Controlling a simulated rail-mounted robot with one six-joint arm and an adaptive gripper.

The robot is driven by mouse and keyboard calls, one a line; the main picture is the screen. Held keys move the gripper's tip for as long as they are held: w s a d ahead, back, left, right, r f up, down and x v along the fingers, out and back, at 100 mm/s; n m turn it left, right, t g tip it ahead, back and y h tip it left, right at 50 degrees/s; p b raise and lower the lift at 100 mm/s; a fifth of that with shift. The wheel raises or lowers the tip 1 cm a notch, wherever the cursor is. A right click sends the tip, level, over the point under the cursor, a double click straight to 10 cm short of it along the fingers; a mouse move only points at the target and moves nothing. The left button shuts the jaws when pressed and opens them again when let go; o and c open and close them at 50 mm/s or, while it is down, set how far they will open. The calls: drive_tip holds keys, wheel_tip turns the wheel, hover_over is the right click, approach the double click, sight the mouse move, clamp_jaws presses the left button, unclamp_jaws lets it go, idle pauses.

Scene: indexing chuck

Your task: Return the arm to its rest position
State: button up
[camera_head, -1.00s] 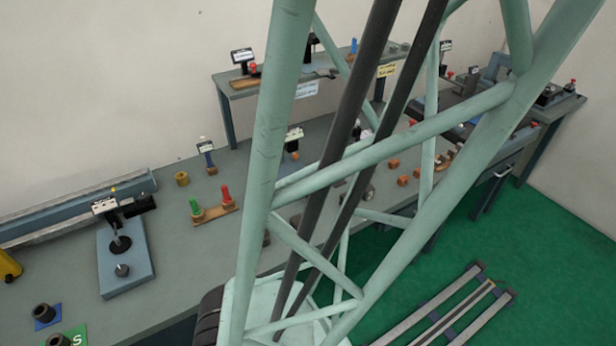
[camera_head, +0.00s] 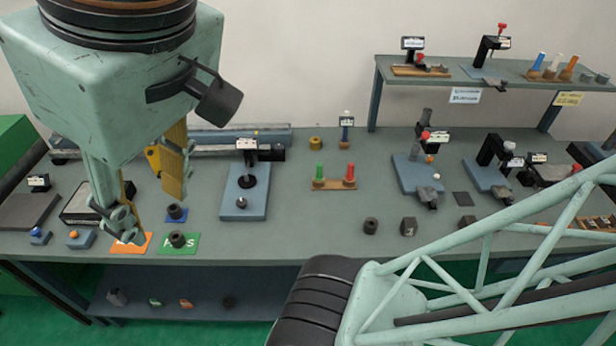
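My gripper (camera_head: 150,208) hangs at the upper left in the head view, pointing down in front of the left part of the long grey bench (camera_head: 295,215). Its two fingers are spread apart and nothing shows between them. The right finger shows a yellow inner face. Whether the fingertips touch anything on the bench cannot be told, but they appear above it. The pale green lattice link of my arm runs from the lower middle to the right edge, hiding the bench's front right part.
Below the gripper lie an orange mat (camera_head: 143,243) and a green mat (camera_head: 193,246) with a dark part. A blue fixture (camera_head: 245,205), a holder with green and red pegs (camera_head: 333,184), and another blue fixture (camera_head: 404,177) stand rightward. A raised shelf (camera_head: 398,78) is at back right.

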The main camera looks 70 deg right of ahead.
idle(0.3)
wheel_tip(320, 180, down, 9)
drive_tip(key=b, duration=0.9)
idle(1.1)
